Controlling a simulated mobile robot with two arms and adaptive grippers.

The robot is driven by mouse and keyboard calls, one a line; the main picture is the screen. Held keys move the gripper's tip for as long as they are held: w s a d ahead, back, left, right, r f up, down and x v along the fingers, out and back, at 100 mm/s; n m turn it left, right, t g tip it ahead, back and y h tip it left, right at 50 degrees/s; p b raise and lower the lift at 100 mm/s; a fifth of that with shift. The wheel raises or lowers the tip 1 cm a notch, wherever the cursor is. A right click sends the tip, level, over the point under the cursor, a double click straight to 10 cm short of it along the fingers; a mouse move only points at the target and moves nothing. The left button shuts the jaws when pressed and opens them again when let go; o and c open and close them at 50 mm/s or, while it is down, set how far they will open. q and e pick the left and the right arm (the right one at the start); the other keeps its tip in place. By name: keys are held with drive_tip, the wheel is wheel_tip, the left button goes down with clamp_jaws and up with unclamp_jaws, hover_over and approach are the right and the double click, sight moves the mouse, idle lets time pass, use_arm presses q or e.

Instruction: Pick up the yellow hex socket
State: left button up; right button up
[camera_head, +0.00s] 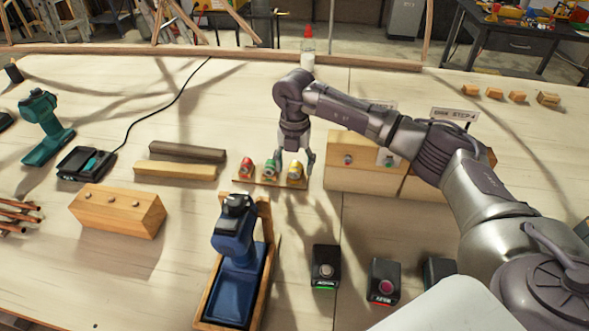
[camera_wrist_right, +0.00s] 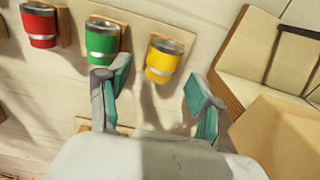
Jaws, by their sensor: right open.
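The yellow hex socket (camera_head: 295,170) stands at the right end of a small wooden rack (camera_head: 268,183) in the head view. In the right wrist view the yellow socket (camera_wrist_right: 162,62), with a silver band, shows just beyond the gap between my fingers. My right gripper (camera_head: 296,160) is open around or just above the yellow socket; contact cannot be told. Its two teal-padded fingers (camera_wrist_right: 160,84) are spread and empty in the right wrist view. My left gripper is not in view.
A green socket (camera_head: 272,167) and a red socket (camera_head: 246,168) stand left of the yellow one, the green close to a finger. A wooden block (camera_head: 350,178) lies close on the right. A blue drill (camera_head: 237,245) stands in a wooden holder in front.

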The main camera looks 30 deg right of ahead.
drive_tip(key=shift+f, duration=0.55)
clamp_jaws()
